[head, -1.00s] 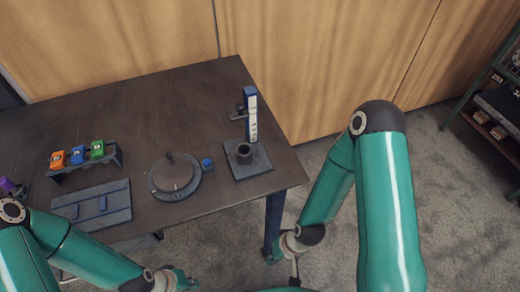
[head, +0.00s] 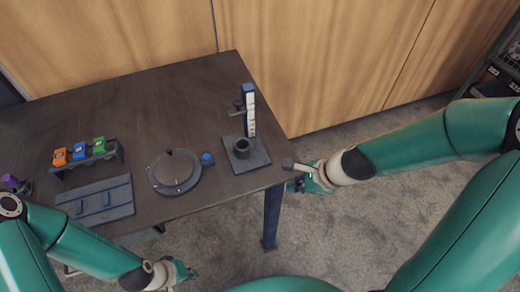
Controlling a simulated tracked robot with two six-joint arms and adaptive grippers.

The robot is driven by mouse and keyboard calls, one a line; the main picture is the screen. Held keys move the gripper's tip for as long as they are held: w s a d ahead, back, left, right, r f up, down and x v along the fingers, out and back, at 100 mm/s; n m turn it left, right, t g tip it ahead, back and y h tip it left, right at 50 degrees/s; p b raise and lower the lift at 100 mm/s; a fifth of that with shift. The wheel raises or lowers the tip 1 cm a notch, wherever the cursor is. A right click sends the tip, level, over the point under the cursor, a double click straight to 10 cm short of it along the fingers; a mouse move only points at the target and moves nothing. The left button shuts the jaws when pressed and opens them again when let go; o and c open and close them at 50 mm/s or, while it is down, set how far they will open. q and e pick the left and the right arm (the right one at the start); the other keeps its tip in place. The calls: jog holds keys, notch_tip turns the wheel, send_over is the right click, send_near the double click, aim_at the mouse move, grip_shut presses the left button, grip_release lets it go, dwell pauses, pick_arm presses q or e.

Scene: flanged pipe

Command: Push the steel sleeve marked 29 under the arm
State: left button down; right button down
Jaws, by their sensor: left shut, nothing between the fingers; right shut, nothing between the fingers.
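A short dark hollow cylinder, which looks like the steel sleeve (head: 242,150), stands upright on a square dark base plate (head: 262,160) at the table's right end. No number on it can be read. A post with a white scale (head: 250,112) rises behind it, and a small dark arm (head: 236,112) sticks out left from the post, higher than the cylinder. I cannot tell whether the cylinder is directly below the arm. My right gripper (head: 298,177) is shut and empty by the table's right edge, right of the plate. My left gripper (head: 188,272) is shut and empty off the front edge.
A round dark disc (head: 174,173) and a small blue piece (head: 207,158) lie left of the plate. A rack (head: 112,160) holds orange, blue and green blocks. A flat grey panel (head: 95,201) lies before it. A purple-topped item (head: 11,181) is far left. The table's back is clear.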

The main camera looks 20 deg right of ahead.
aim_at(251, 155)
notch_tip(251, 155, up, 10)
jog(key=w+f+m+t+y, duration=0.1)
jog(key=w+m+t, duration=0.15)
jog(key=m, duration=0.35)
jog(key=shift+t, duration=0.25)
jog(key=b+x, duration=0.6)
jog(key=x, duration=0.3)
jog(key=shift+w+f, duration=0.1)
jog(key=shift+f, duration=0.15)
jog(key=shift+w+a+r+p, duration=0.25)
jog(key=shift+w+a, duration=0.1)
jog(key=shift+w, duration=0.15)
jog(key=shift+w+a+r+p, duration=0.1)
jog(key=shift+w+a+p, duration=0.1)
jog(key=shift+w+a, duration=0.55)
jog(key=shift+w, duration=0.35)
jog(key=shift+d, duration=0.1)
